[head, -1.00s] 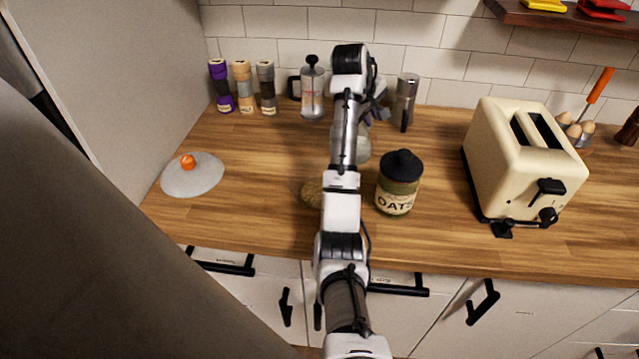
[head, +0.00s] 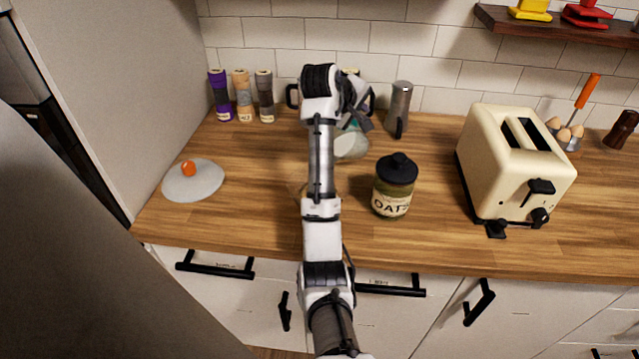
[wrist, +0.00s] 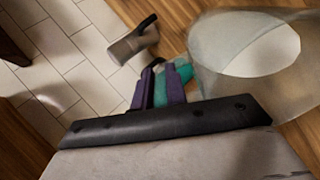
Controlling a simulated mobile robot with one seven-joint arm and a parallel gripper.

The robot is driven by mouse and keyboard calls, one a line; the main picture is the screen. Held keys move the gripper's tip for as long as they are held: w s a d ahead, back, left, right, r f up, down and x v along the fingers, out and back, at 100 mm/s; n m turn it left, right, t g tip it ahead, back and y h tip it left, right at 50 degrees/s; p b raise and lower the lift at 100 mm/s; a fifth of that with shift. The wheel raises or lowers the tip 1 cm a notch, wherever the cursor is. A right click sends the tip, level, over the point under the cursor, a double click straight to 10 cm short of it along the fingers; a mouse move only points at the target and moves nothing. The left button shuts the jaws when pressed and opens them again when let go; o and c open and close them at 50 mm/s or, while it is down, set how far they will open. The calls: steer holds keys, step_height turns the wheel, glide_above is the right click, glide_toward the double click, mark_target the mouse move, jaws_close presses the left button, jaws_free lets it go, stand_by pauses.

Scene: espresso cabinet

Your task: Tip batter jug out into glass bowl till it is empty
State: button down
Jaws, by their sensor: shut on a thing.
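In the head view the glass bowl (head: 352,148) stands on the counter behind my arm, partly hidden by it. In the wrist view it is large at the right (wrist: 212,72), with a pale oval area inside (wrist: 262,50). My gripper (wrist: 168,88), with purple fingers, is shut on a teal thing (wrist: 184,72), which I take for the batter jug; it is beside the bowl's edge in that view. Most of the jug is hidden, so I cannot tell its tilt or what is in it. In the head view my gripper (head: 358,112) is above the bowl's back part.
The oats jar (head: 395,187) stands close right of my arm, the cream toaster (head: 515,165) further right. A metal pot (head: 398,108) stands behind the bowl; several grinders (head: 241,95) stand back left. A lid (head: 195,183) lies left. Counter between lid and arm is clear.

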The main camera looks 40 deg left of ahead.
steer(key=shift+s+r, duration=0.1)
steer(key=shift+s, duration=0.15)
steer(key=shift+t, duration=0.3)
steer(key=shift+s+r+t, duration=0.2)
steer(key=shift+s+t, duration=0.1)
steer(key=shift+t, duration=0.1)
steer(key=shift+s+r+t, duration=0.2)
steer(key=shift+r+t, duration=0.1)
steer(key=shift+r, duration=0.15)
steer(key=shift+s+r+t, duration=0.15)
steer(key=shift+s+t, duration=0.1)
steer(key=shift+t, duration=0.05)
